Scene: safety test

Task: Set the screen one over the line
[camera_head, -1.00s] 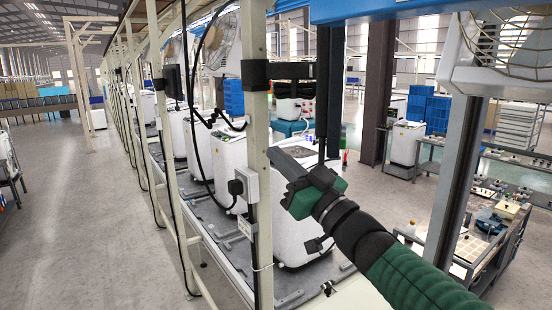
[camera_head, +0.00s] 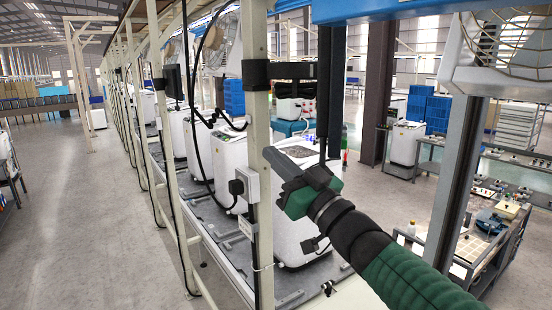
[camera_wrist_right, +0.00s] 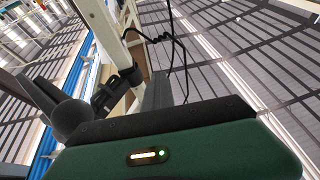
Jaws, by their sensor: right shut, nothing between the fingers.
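A dark flat screen (camera_head: 174,82) hangs on a cream post further down the line, seen at an angle. The line (camera_head: 226,252) is a long grey bench or conveyor with white machines on it, running away behind the posts. My right gripper (camera_head: 268,153) is shut and empty. It points left, in front of the line, with its tip close to the nearest cream post in the picture; I cannot tell whether they touch. Its green housing (camera_wrist_right: 160,152) fills the bottom of the right wrist view. My left gripper is not in view.
The nearest cream post (camera_head: 256,120) carries a black clamp (camera_head: 290,70) with a bar, a socket box (camera_head: 244,185) and hanging cables. A grey upright (camera_head: 458,180) and a caged fan (camera_head: 500,50) stand at right. The aisle (camera_head: 75,210) at left is clear.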

